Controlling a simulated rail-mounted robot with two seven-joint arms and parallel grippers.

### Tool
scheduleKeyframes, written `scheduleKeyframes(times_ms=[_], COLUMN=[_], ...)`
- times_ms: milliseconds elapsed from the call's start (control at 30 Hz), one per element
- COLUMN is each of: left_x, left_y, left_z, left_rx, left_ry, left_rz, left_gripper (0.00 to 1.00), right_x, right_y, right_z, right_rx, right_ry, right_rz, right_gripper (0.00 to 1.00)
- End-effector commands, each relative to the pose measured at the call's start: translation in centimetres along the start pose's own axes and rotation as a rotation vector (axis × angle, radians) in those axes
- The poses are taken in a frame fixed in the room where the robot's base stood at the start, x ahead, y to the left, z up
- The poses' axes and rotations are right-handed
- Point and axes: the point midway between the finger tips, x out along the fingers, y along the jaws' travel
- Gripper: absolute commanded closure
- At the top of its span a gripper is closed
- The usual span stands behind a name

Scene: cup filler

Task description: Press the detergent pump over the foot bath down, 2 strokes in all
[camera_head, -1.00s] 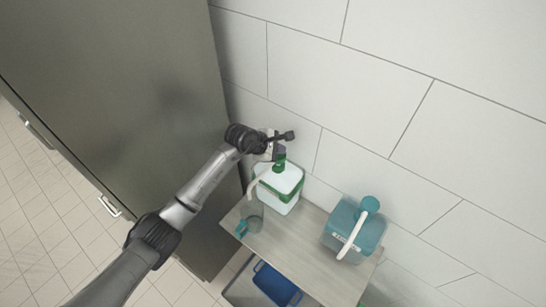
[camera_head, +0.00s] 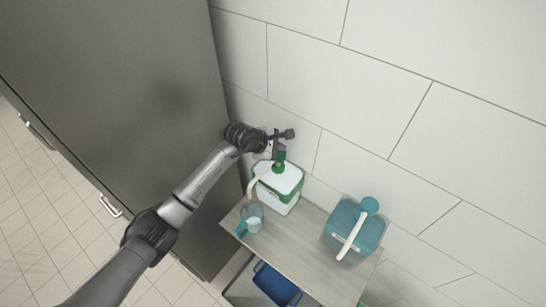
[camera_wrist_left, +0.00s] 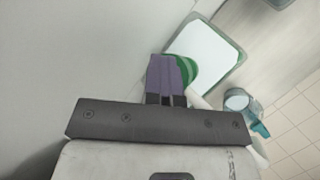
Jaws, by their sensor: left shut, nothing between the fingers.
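A white container with a green band (camera_head: 288,190) stands on the shelf top near the tall cabinet. Its green pump head (camera_head: 281,157) carries a pale spout (camera_head: 256,181) that slopes down toward a clear jug with a teal handle (camera_head: 251,220). My left gripper (camera_head: 279,150) is shut and empty, right at the pump head. In the left wrist view, its purple fingers (camera_wrist_left: 168,80) partly cover the green pump head (camera_wrist_left: 188,70); contact cannot be told. A teal container (camera_head: 365,236) with a teal pump head (camera_head: 370,204) and white spout stands to the right. My right gripper is not in view.
A blue tub (camera_head: 276,285) sits on the lower shelf. The grey shelf top (camera_head: 290,245) is bare between the two containers. A tall dark cabinet (camera_head: 120,90) stands close on the left, and a tiled wall (camera_head: 430,100) is behind.

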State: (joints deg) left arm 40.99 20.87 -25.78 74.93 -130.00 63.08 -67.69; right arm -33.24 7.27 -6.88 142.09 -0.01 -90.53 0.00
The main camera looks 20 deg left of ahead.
Motion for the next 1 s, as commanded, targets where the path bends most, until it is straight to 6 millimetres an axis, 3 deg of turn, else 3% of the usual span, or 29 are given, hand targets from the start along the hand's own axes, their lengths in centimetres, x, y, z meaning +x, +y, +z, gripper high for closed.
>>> scheduleKeyframes(times_ms=[267, 800, 1000], left_x=[-0.6, -4.0, -4.2], left_y=[0.4, 2.9, 3.0], left_z=[0.4, 2.9, 3.0], left_rx=[0.002, 0.002, -0.001], left_ry=[0.002, 0.001, 0.000], left_rz=[-0.002, 0.000, -0.001], left_gripper=[1.00, 1.00, 1.00], right_x=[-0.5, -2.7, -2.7], right_y=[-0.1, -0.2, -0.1], right_z=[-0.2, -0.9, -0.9], right_rx=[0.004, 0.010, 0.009], right_ry=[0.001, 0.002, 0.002], right_rz=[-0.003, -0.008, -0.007], right_gripper=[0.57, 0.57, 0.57])
